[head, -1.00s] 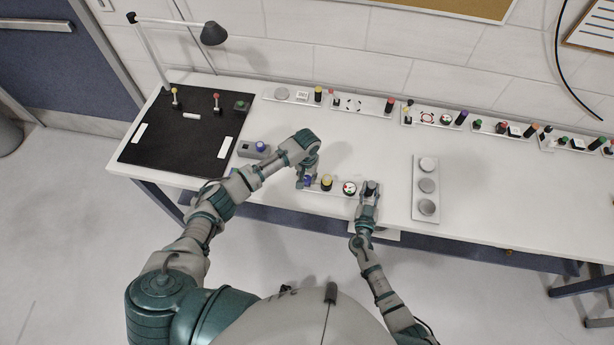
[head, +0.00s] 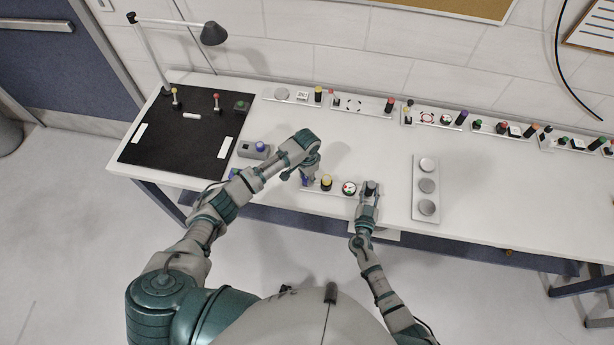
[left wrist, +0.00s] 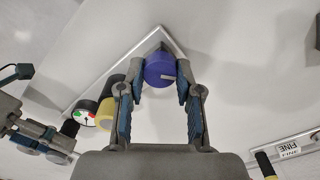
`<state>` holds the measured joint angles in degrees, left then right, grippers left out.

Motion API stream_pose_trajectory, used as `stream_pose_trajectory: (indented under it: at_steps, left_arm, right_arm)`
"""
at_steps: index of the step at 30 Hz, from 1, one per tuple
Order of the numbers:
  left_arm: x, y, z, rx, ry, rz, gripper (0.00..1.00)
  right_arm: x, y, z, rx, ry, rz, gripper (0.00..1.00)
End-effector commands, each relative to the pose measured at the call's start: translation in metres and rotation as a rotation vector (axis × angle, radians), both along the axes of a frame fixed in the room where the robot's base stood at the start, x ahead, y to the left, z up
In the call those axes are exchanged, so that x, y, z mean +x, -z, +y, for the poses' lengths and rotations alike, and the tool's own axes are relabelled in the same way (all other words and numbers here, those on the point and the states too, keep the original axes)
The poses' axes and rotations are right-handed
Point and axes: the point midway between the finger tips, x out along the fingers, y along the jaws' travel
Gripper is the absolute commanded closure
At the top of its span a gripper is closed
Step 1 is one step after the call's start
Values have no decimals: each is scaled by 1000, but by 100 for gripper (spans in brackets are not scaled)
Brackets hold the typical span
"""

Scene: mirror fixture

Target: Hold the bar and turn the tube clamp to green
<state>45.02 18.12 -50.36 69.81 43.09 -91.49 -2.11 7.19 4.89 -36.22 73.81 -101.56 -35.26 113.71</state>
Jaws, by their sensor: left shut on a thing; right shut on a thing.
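A pale flat bar (head: 338,188) lies near the table's front edge. It carries a purple knob (head: 305,182) at its left end, then a yellow cylinder (head: 326,182), a dial with red and green marks (head: 349,188) and a black cylinder (head: 371,187). My left gripper (head: 307,177) is shut on the purple knob. In the left wrist view the purple knob (left wrist: 160,69) sits between both fingers, a white mark on its face. My right gripper (head: 368,194) is shut on the black cylinder at the bar's right end. I cannot tell which part is the tube clamp.
A black mat (head: 180,140) lies at the far left. A plate with grey discs (head: 427,193) lies to the right. Several fixture plates line the back; the table's middle is clear.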

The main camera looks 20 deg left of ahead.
Motion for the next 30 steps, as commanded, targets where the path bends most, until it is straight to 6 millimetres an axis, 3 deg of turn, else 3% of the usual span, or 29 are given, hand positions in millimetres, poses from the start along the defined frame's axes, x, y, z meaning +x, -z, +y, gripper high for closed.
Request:
stream_pose_trajectory:
  at_steps: [20, 21, 24, 30]
  left_arm:
    - [0, 0, 3, 4, 74, 0, 100]
    - [0, 0, 3, 5, 73, 1, 63]
    - [0, 0, 2, 4, 73, 0, 40]
    - [0, 0, 1, 3, 74, 0, 40]
  right_arm:
    - [1, -1, -3, 1, 6, -3, 100]
    - [1, -1, -3, 0, 6, -3, 100]
    - [1, -1, -3, 0, 6, -3, 100]
    - [1, -1, -1, 0, 3, -3, 100]
